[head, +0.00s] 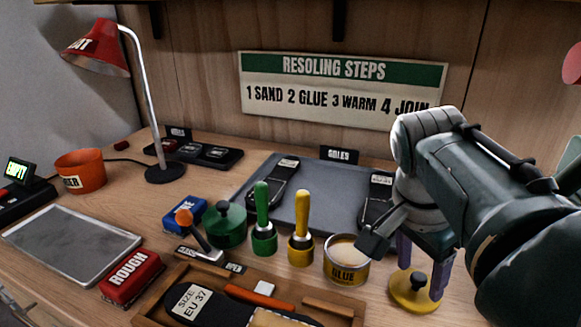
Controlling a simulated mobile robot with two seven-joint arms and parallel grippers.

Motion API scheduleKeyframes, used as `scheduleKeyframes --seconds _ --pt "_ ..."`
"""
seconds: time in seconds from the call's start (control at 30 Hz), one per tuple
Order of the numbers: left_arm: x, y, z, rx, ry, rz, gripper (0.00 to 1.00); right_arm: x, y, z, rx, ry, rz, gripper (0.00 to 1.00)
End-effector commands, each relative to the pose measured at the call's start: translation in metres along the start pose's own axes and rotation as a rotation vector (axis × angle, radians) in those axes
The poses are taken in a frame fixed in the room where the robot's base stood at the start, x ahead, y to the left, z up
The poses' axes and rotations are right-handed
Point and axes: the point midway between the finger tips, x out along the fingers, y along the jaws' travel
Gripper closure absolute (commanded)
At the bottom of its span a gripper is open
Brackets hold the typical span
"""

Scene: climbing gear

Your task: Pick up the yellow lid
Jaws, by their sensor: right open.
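I cannot tell whether the fingers touch the lid. The gripper's body and my right arm cover the bench behind and to the right of the lid. My left gripper is not in view.
An open glue tin (346,274) stands close left of the lid. Left of it are yellow (301,246) and green (263,240) handled tools and a green pot (226,231). A wooden tray (150,312) with a sole lies in front. A grey mat (318,212) lies behind.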

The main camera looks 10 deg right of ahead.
Motion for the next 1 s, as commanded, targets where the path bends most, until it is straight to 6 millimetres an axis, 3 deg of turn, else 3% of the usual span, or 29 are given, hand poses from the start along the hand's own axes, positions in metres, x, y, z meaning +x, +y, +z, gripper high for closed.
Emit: scheduleKeyframes --seconds 0.23,0.77,1.0 --pt "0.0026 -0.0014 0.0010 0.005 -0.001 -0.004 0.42 0.0021 -0.0002 -0.0007 0.000 0.000 -0.001 0.38" --pt "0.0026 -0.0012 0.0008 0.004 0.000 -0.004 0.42 0.0023 -0.0001 -0.0005 0.000 0.000 0.000 0.98" --pt "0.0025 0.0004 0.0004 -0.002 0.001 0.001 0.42 0.0024 0.0000 -0.0004 0.000 0.000 0.000 1.00"
